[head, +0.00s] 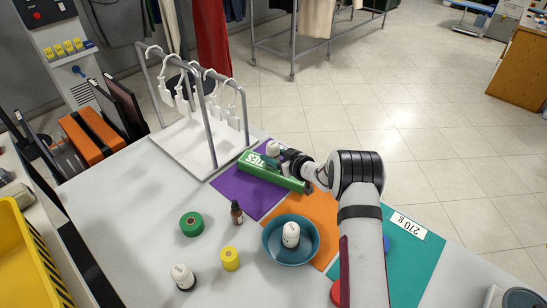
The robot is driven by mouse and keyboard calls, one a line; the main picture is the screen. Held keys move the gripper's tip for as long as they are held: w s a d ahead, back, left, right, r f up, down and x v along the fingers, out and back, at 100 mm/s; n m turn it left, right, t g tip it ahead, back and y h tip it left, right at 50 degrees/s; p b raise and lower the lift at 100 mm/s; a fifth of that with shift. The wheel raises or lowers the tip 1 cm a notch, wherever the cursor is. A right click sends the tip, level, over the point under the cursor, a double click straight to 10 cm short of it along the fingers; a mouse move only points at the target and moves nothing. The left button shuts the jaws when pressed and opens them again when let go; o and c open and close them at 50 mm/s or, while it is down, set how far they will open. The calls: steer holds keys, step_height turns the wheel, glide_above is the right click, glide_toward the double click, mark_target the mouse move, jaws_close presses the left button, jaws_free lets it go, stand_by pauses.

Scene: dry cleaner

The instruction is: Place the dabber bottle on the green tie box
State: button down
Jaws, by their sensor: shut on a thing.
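The green tie box (285,179), marked TIES, lies on the purple mat at the back of the table. My gripper (279,156) is low over the box's back edge, reaching in from the right. It is shut on a small white bottle (272,147), which looks like a dabber bottle and stands about upright at the box. I cannot tell whether its base touches the box top. A similar white bottle (290,235) stands in the blue bowl (268,250), and another (183,275) stands at the front left.
A white hanger rack (195,142) stands left of the box. A brown dropper bottle (236,212), a green tape roll (191,223) and a yellow roll (230,259) stand on the table. Orange (307,211) and teal (415,262) mats lie to the right, partly under my arm.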

steer(key=shift+f, duration=0.35)
steer(key=shift+f, duration=0.1)
steer(key=shift+c, duration=1.5)
jaws_free()
